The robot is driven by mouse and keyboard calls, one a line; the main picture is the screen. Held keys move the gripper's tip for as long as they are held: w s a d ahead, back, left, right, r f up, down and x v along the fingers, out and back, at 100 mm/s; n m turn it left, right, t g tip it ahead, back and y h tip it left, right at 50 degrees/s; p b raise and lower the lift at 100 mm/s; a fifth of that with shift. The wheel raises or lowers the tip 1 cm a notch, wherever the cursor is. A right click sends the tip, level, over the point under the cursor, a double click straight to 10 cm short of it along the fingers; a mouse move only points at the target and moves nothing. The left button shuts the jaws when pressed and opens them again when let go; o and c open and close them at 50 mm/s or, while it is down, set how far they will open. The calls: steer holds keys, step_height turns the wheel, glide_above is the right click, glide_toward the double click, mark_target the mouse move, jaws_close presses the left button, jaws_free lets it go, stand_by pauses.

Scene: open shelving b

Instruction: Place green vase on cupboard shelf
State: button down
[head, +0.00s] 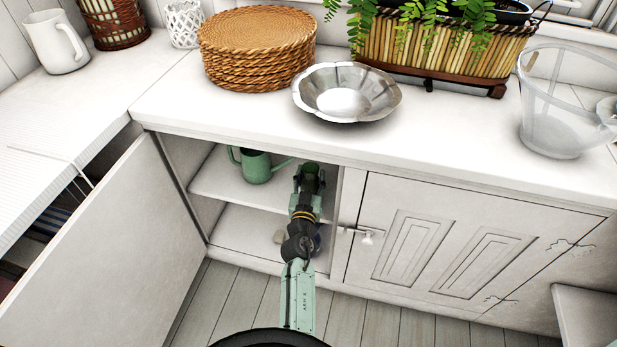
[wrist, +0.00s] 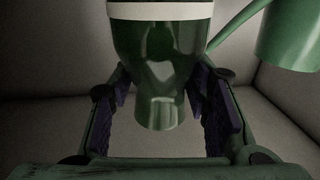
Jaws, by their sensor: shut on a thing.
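The green vase (wrist: 158,60) is dark green and glassy, with a pale band across the top of the wrist view. It sits between the two finger pads of my gripper (wrist: 165,100), which is shut on it. In the head view my gripper (head: 309,175) reaches into the open cupboard, at the right side of the opening, by the upper shelf (head: 215,186). The vase is mostly hidden there by my gripper and the counter edge. I cannot tell whether the vase touches the shelf.
A green watering can (head: 256,166) stands on the shelf left of my gripper; a green part (wrist: 289,35) shows close to the vase. The open door (head: 95,245) is on the left, a closed door (head: 440,245) on the right. The counter (head: 240,115) overhangs the opening.

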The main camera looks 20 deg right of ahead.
steer(key=shift+s+r, duration=0.1)
steer(key=shift+r, duration=0.15)
steer(key=shift+f, duration=0.15)
steer(key=c, duration=1.3)
jaws_free()
steer(key=shift+f, duration=0.15)
steer(key=shift+c, duration=0.2)
steer(key=o, duration=0.5)
